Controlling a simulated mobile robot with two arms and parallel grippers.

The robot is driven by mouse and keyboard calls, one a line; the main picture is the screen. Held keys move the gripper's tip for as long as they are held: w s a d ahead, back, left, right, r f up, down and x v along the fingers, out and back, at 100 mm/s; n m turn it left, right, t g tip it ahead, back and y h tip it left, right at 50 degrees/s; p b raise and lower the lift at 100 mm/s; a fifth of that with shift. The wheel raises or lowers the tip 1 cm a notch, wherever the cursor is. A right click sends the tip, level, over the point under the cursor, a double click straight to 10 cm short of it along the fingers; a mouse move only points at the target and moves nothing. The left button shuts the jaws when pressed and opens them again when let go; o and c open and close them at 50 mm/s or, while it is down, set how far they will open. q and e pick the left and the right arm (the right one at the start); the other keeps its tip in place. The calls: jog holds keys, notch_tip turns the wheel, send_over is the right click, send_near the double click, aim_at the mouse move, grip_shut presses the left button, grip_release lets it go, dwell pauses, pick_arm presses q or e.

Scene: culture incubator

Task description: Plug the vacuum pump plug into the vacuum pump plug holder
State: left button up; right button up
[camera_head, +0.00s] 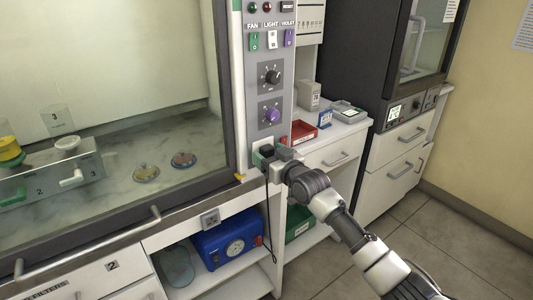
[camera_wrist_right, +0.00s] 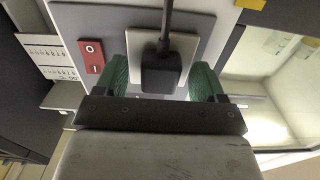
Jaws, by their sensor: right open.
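The vacuum pump plug is a black block with a black cable. In the right wrist view the plug (camera_wrist_right: 160,74) sits against a pale square socket plate (camera_wrist_right: 189,46), which looks like the holder. How deep it sits cannot be told. My right gripper (camera_wrist_right: 160,84) is open, its green fingers on either side of the plug with visible gaps. In the head view my right gripper (camera_head: 267,156) is at the panel's lower end and partly hides the plug. The blue vacuum pump (camera_head: 226,245) stands on a shelf below. My left gripper is not in view.
A red switch (camera_wrist_right: 91,56) is beside the socket plate in the wrist view. A red tray (camera_head: 303,131) stands on the white counter to the right. The floor (camera_head: 450,235) at right is clear.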

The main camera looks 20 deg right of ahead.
aim_at(270, 155)
dwell(0.3)
jog(key=c, duration=1.3)
jog(key=shift+s+p, duration=0.2)
jog(key=shift+p, duration=0.3)
jog(key=shift+p+v, duration=0.9)
jog(key=shift+v, duration=0.4)
jog(key=shift+p+v, duration=1.05)
jog(key=shift+v, duration=0.5)
